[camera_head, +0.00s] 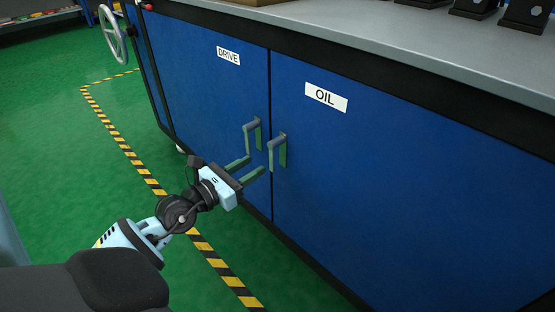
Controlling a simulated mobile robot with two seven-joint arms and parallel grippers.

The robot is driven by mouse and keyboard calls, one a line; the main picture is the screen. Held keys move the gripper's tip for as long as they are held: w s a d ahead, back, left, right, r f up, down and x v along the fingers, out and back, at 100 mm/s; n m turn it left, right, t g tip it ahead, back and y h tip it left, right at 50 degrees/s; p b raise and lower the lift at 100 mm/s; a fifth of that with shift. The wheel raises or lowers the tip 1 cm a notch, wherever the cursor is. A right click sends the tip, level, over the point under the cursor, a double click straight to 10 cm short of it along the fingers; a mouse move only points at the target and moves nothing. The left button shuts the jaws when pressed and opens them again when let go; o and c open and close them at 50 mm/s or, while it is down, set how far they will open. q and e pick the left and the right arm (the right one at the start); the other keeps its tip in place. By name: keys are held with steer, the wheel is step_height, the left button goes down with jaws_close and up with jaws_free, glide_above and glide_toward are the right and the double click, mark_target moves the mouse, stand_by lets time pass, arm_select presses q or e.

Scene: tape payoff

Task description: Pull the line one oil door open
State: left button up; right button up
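The blue oil door (400,190), labelled OIL (326,97), is shut in the front of the cabinet. Its grey handle (278,151) is upright at the door's left edge. My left gripper (256,165) is open, its two fingers pointing toward the cabinet front, just below and left of the oil handle. The fingers appear empty. I cannot tell whether the nearer fingertip touches the handle's lower end. My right gripper is not in view.
The drive door (215,95), also shut, is left of the oil door, with its own handle (252,134) close by. A grey worktop (400,40) overhangs the doors. A handwheel (112,35) is at the far left. Green floor with striped tape (150,180) is clear.

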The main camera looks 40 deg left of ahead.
mark_target(270, 155)
arm_select(q)
steer(key=shift+w+r, duration=0.1)
steer(key=shift+w+d+b, duration=0.2)
steer(key=shift+w+b, duration=0.35)
steer(key=shift+w, duration=1.4)
steer(key=shift+w+d+b, duration=0.15)
steer(key=shift+w+b, duration=0.35)
steer(key=shift+w, duration=1.4)
steer(key=shift+c, duration=0.5)
jaws_close()
